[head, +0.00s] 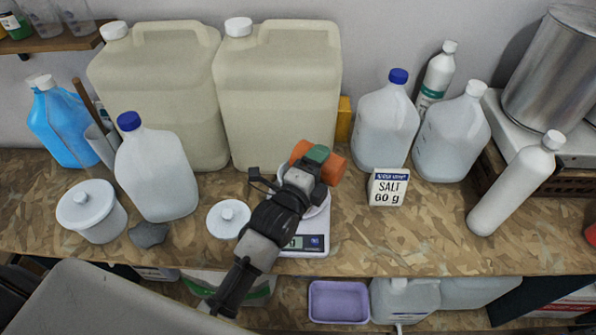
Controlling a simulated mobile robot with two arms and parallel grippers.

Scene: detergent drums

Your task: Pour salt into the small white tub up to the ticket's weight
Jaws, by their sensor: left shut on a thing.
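My left gripper (308,174) is shut on an orange container (334,168) with a dark green end, most likely the salt. The container lies tilted on its side above the kitchen scale (318,250). A round white tub (318,210) stands on the scale, mostly hidden under my gripper and the container. I cannot see into the tub or tell whether salt is falling. The scale's display (312,243) is partly covered and its reading is not legible. The ticket (388,187) stands to the right and reads SALT 60 g. My right gripper is not in view.
A loose white lid (228,218) lies left of the scale, and a lidded white tub (92,211) stands farther left. Two large beige canisters (277,95) stand behind. Bottles and jugs (385,122) line the right side. The bench is clear in front of the ticket.

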